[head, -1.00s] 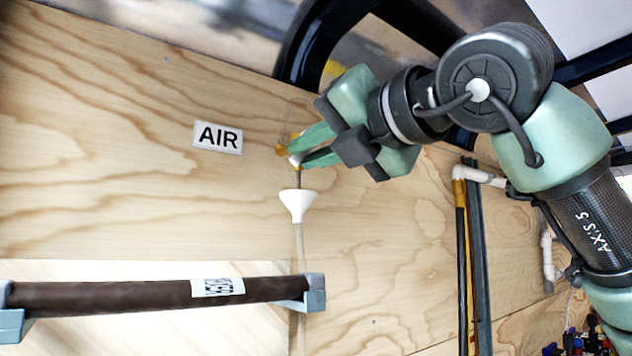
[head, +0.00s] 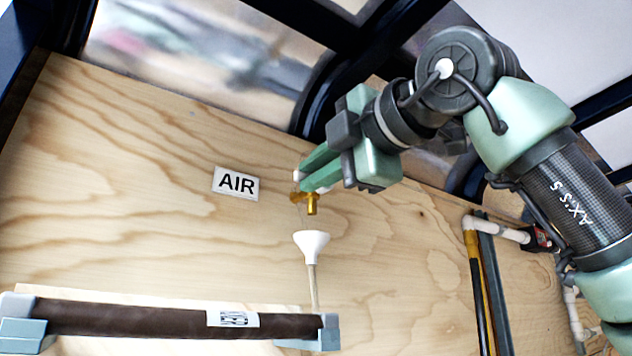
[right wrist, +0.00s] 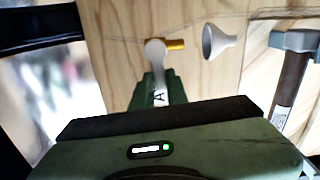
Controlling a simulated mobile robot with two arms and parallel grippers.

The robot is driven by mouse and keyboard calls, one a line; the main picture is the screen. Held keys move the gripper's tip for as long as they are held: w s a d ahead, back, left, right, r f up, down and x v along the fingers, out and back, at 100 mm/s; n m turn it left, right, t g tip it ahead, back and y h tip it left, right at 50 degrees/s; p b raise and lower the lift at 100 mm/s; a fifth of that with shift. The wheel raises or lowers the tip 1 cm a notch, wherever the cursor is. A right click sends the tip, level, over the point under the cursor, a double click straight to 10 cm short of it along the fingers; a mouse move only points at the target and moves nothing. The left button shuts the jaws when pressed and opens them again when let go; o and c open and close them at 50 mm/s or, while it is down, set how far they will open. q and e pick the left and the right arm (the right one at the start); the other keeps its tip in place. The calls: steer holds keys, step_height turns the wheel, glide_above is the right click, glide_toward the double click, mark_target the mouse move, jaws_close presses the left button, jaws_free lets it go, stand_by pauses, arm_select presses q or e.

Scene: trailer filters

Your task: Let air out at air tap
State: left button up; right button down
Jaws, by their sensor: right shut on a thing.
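The brass air tap (head: 311,203) sticks out from the plywood wall, right of the white AIR label (head: 236,184). Its spout points down above a white funnel (head: 311,246), with a gap between them. My right gripper (head: 304,177) is at the top of the tap, its green fingers closed on the pale tap lever. In the right wrist view the pale lever (right wrist: 156,52) runs down between the fingers, and the brass spout (right wrist: 176,45) points at the funnel (right wrist: 219,40). The fingers partly hide the lever. My left gripper is not in view.
A thin pale tube (head: 313,287) runs down from the funnel. A dark labelled cylinder (head: 165,319) lies in grey end brackets below. Pipes (head: 477,280) stand at the right. A dark frame and window border the wall's top. The wall around the AIR label is clear.

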steer(key=shift+r+m, duration=0.2)
steer(key=shift+m, duration=0.3)
steer(key=c, duration=1.4)
jaws_free()
steer(key=shift+d, duration=0.1)
steer(key=b+v, duration=0.2)
steer(key=v, duration=0.5)
steer(key=shift+s+d+b, duration=0.25)
steer(key=shift+s+b, duration=0.05)
steer(key=shift+b, duration=0.1)
steer(key=shift+f, duration=0.1)
